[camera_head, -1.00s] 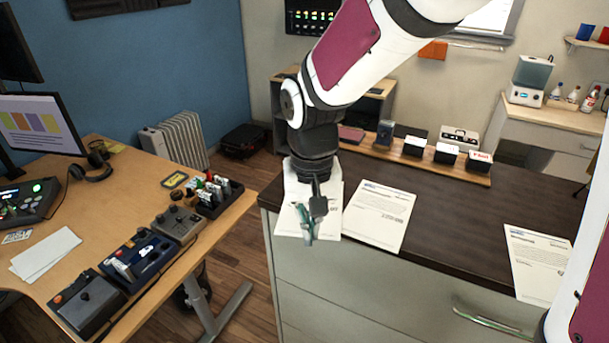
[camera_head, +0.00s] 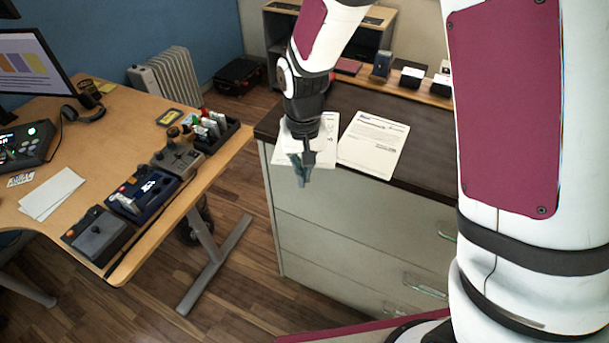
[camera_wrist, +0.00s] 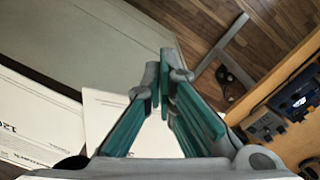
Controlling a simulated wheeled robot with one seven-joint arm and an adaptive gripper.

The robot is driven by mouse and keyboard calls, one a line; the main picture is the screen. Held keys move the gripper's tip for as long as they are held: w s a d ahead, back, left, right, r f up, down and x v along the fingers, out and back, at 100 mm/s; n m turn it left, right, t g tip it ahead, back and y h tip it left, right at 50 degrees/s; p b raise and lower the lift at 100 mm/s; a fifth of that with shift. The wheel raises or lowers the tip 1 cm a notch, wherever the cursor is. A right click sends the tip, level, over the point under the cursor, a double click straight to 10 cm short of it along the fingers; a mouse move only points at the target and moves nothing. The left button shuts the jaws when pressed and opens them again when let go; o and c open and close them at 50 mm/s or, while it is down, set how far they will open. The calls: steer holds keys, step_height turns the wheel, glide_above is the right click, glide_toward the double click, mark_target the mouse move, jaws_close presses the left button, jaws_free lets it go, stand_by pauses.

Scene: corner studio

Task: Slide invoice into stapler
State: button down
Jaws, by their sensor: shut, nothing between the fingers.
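My gripper (camera_head: 303,172) is shut and empty, pointing down by the left front edge of the dark cabinet top. Its teal fingers meet in the wrist view (camera_wrist: 163,85). Two printed white sheets lie on the cabinet top. The left sheet (camera_head: 325,152) is partly hidden by my wrist and gripper; the right sheet (camera_head: 373,145) lies flat beside it, apart from my gripper. Both also show in the wrist view, one at the left (camera_wrist: 40,115) and one behind the fingers (camera_wrist: 108,118). I cannot read which is the invoice. I cannot make out a stapler.
The cabinet (camera_head: 340,215) has drawers with handles. A wooden desk (camera_head: 120,165) at the left holds folded paper (camera_head: 52,193), control boxes (camera_head: 97,235) and a dark organizer (camera_head: 218,130). Open floor (camera_head: 240,255) lies between them. My arm hides the cabinet's right side.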

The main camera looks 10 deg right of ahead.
steer(key=w+b, duration=0.3)
steer(key=w, duration=0.3)
steer(key=shift+w+f, duration=0.15)
steer(key=shift+w, duration=0.45)
